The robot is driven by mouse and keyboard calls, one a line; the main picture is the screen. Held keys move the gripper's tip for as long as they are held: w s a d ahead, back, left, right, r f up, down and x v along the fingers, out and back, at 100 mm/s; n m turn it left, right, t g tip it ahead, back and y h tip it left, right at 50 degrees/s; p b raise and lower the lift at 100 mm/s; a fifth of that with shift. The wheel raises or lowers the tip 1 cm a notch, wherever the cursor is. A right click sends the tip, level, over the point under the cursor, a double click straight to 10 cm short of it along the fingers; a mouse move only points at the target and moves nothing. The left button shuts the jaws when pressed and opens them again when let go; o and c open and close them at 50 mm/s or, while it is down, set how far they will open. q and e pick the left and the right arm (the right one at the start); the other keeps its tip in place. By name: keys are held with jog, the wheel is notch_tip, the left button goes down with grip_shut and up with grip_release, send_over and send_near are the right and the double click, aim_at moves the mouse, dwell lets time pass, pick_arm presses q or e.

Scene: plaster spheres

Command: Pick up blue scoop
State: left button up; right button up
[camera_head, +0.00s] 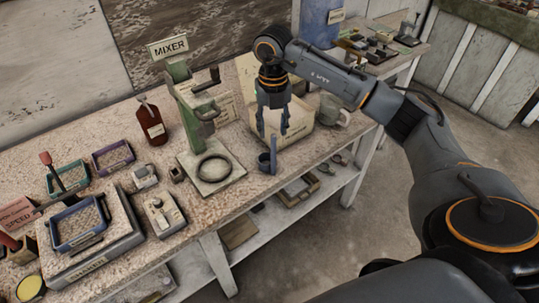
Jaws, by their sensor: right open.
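The blue scoop (265,162) stands near the front edge of the workbench, right of the mixer's base, with its handle pointing up. My right gripper (273,132) is above it, pointing down, with its fingers apart and empty. The fingertips are close to the top of the scoop's handle; whether they touch it I cannot tell. My left gripper is not in view.
The green mixer (185,95) with a ring on its base stands just left of the scoop. A grey mug (333,112) and a cream box (297,138) are behind and to the right. A brown bottle (151,122), trays and a shaker (88,250) fill the left side.

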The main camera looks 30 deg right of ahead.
aim_at(272, 135)
notch_tip(272, 135, down, 3)
jog(key=shift+w+r, duration=0.1)
jog(key=shift+w+f, duration=0.15)
jog(key=shift+f, duration=0.25)
jog(key=shift+s+d+f+p, duration=0.1)
jog(key=shift+s+f+p, duration=0.1)
jog(key=shift+f+p, duration=0.4)
jog(key=shift+s+f+p, duration=0.2)
jog(key=shift+f+p, duration=0.4)
notch_tip(272, 135, down, 3)
jog(key=shift+r, duration=0.1)
jog(key=shift+w, duration=0.1)
jog(key=c, duration=0.8)
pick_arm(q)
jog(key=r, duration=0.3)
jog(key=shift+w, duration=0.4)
pick_arm(e)
grip_shut()
